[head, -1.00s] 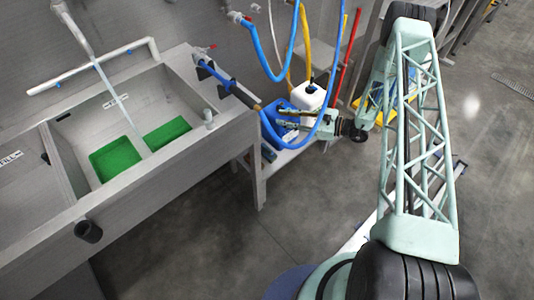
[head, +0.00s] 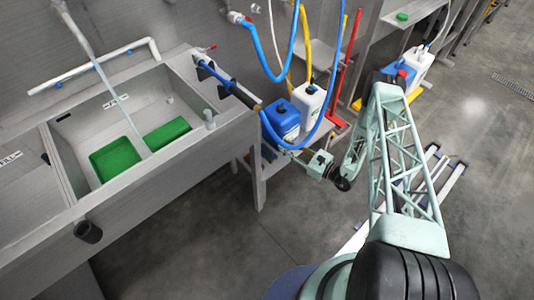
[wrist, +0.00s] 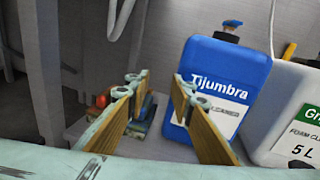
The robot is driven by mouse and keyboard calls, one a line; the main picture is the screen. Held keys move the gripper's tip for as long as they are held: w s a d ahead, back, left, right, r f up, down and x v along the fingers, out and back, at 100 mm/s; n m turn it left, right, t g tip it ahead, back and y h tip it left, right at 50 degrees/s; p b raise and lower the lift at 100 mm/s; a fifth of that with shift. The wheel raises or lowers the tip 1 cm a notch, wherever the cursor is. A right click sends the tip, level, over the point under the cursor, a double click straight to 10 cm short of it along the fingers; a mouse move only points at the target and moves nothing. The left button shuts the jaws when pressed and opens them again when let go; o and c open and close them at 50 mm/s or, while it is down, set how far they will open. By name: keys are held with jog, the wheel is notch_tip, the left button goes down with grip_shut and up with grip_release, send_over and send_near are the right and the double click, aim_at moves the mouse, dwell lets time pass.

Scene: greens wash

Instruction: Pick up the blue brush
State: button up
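My gripper (wrist: 161,82) is open and empty in the wrist view, with a gap between its two tan fingers. In the head view my gripper (head: 294,155) is at the front of the low shelf beside the sink, below the blue jug. A small blue item (wrist: 149,112) lies on the shelf beyond the fingers, left of the blue jug. The left finger hides part of it, and I cannot tell for sure that it is the blue brush. I cannot make out the brush in the head view.
A blue jug (wrist: 228,85) labelled Tijumbra and a white jug (wrist: 285,120) stand on the shelf (head: 262,172). The steel sink (head: 170,90) is to the left, with green items inside. Open floor lies in front.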

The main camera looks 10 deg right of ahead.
aim_at(273, 154)
jog(key=s+a+f+m+t+h, duration=0.1)
jog(key=s+f+m+t+h, duration=0.1)
jog(key=s+f, duration=0.3)
notch_tip(273, 154, down, 4)
jog(key=shift+a+m+h, duration=0.15)
jog(key=shift+m+h, duration=0.15)
jog(key=shift+m, duration=0.3)
jog(key=shift+w, duration=0.15)
jog(key=shift+b+x, duration=0.5)
jog(key=shift+x, duration=3.7)
jog(key=shift+r, duration=0.1)
jog(key=shift+w+a, duration=0.1)
jog(key=shift+a, duration=0.05)
jog(key=shift+b+x, duration=0.4)
jog(key=shift+x, duration=0.5)
jog(key=shift+b+x, duration=0.35)
jog(key=shift+x, duration=1.2)
jog(key=shift+a, duration=0.15)
